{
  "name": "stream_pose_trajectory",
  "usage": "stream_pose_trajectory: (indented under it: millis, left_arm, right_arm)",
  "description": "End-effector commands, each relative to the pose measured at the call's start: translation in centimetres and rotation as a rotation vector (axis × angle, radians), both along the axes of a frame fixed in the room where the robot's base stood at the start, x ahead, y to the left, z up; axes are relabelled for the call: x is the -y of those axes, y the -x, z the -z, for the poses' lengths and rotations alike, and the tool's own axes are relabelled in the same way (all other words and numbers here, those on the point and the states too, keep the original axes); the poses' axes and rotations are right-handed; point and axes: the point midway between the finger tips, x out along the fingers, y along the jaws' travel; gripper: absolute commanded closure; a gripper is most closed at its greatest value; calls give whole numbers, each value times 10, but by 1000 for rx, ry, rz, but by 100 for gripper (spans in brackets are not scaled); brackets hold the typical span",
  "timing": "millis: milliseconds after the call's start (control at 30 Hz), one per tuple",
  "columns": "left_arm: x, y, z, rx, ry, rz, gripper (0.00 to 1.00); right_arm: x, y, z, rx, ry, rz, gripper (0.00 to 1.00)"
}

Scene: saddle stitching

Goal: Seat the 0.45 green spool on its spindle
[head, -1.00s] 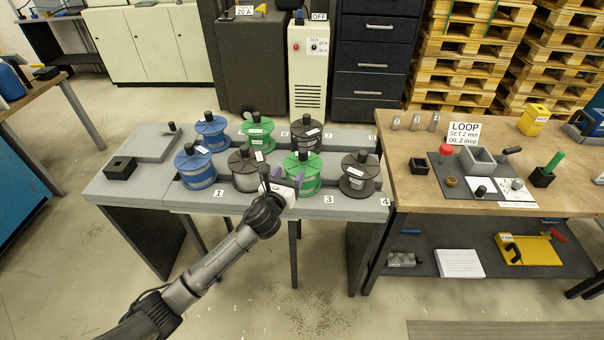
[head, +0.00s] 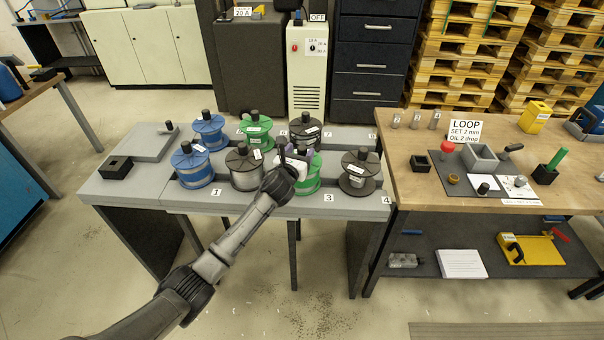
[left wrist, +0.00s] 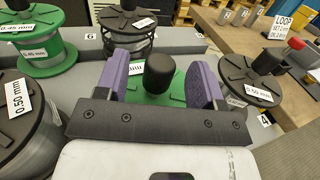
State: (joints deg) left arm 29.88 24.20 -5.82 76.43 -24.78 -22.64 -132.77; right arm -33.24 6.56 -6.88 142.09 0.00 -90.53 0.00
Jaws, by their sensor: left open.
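My left gripper (head: 296,155) is open over the front green spool (head: 313,182) by the number 3. In the left wrist view its two purple fingers (left wrist: 162,76) stand on either side of a black knob, above the spool's green flange (left wrist: 152,98). This spool's label is mostly hidden behind a finger, with only "mm" readable. A second green spool (head: 256,130) stands in the back row. It also shows in the left wrist view (left wrist: 48,66), with a label reading 0.45 mm. I cannot tell whether the fingers touch the knob. My right gripper is not in view.
Dark-flanged spools (head: 244,169) (head: 359,174) stand on both sides of the front green spool. Blue spools (head: 193,167) are at left and a dark spool (head: 305,131) is behind. A wooden bench (head: 480,190) with tools adjoins at right.

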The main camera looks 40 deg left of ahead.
Motion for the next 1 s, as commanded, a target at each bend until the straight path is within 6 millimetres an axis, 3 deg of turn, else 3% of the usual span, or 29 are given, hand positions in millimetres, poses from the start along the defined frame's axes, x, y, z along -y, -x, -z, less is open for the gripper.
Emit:
stream_pose_trajectory:
  millis: [300,667,1000]
  left_arm:
    - [-10,-32,1,2,2,0,38]
    - [-11,-36,0,0,0,0,38]
    - [-11,-36,0,0,0,0,70]
  right_arm:
    - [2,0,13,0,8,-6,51]
    - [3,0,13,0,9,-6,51]
    - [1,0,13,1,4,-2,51]
